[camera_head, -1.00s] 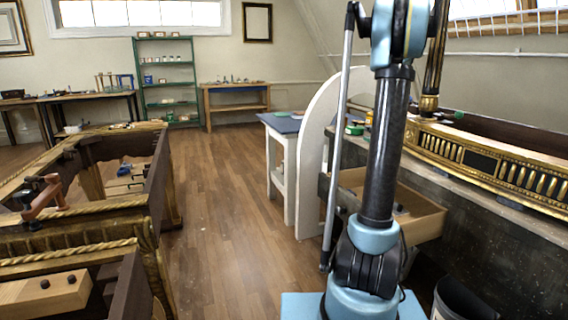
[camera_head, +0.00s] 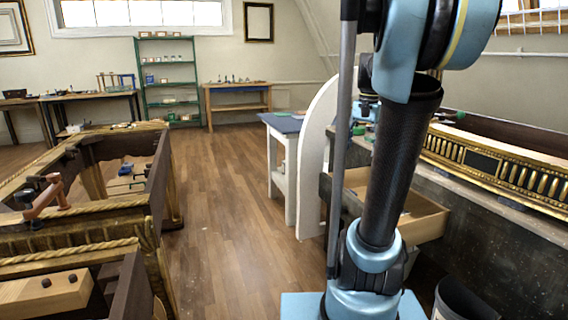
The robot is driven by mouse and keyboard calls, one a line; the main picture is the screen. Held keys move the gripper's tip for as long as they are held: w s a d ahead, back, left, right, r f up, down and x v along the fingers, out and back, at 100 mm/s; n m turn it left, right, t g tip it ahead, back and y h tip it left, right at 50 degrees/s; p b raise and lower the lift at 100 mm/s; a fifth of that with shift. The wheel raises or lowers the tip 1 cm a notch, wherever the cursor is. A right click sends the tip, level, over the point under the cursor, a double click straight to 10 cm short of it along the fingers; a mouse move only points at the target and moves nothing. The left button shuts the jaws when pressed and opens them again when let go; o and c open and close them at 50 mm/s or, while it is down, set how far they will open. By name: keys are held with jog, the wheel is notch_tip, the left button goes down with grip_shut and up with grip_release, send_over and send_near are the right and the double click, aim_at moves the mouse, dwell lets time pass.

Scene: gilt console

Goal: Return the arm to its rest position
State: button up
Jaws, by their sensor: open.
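My arm (camera_head: 400,150) stands upright right of centre, on its light blue base. Its upper joint fills the top right of the view and is cut off by the top edge. Behind the upright link, a light blue wrist part and the small dark end of my gripper (camera_head: 367,110) show, pointing down over the dark bench. The gripper is partly hidden by my arm, and its fingers are hard to make out. It is open, and I see nothing held in it.
An open wooden drawer (camera_head: 425,222) juts from the dark bench (camera_head: 500,225) beside my arm. A gilt console rail (camera_head: 490,165) lies on the bench. A white arched panel (camera_head: 314,165) stands close to the left. Gilt frames (camera_head: 150,205) stand at left; the wooden floor (camera_head: 222,220) between is clear.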

jog(key=s+a+f+n, duration=0.3)
jog(key=s+f, duration=0.7)
jog(key=s+a+f+n+t, duration=0.1)
jog(key=s+a+f+n, duration=0.3)
jog(key=s+f, duration=0.6)
jog(key=shift+s+a+f, duration=0.2)
jog(key=shift+s+f, duration=0.1)
jog(key=shift+f, duration=0.1)
jog(key=shift+w+f, duration=0.2)
jog(key=shift+w, duration=0.25)
